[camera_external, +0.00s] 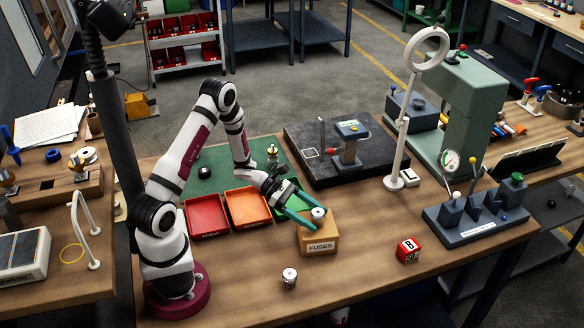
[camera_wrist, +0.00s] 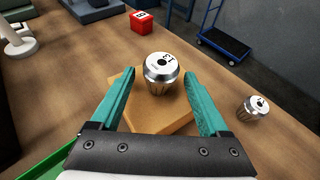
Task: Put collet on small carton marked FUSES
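A silver collet (camera_external: 318,213) stands upright on top of the small carton marked FUSES (camera_external: 320,247). In the wrist view the collet (camera_wrist: 162,70) has "13" on its top face, and the carton (camera_wrist: 150,115) shows beneath it. My gripper (camera_external: 301,207) has its teal fingers on either side of the collet. In the wrist view the gripper (camera_wrist: 162,78) is open, with a gap between each finger and the collet. A second collet (camera_external: 289,277) stands on the bench in front of the carton; it also shows at right in the wrist view (camera_wrist: 254,107).
Red (camera_external: 206,216), orange (camera_external: 248,207) and green bins stand left of the carton. A red block (camera_external: 408,250) lies to the right. A dark surface plate (camera_external: 330,170) with a gauge stand is behind. The bench front between carton and red block is clear.

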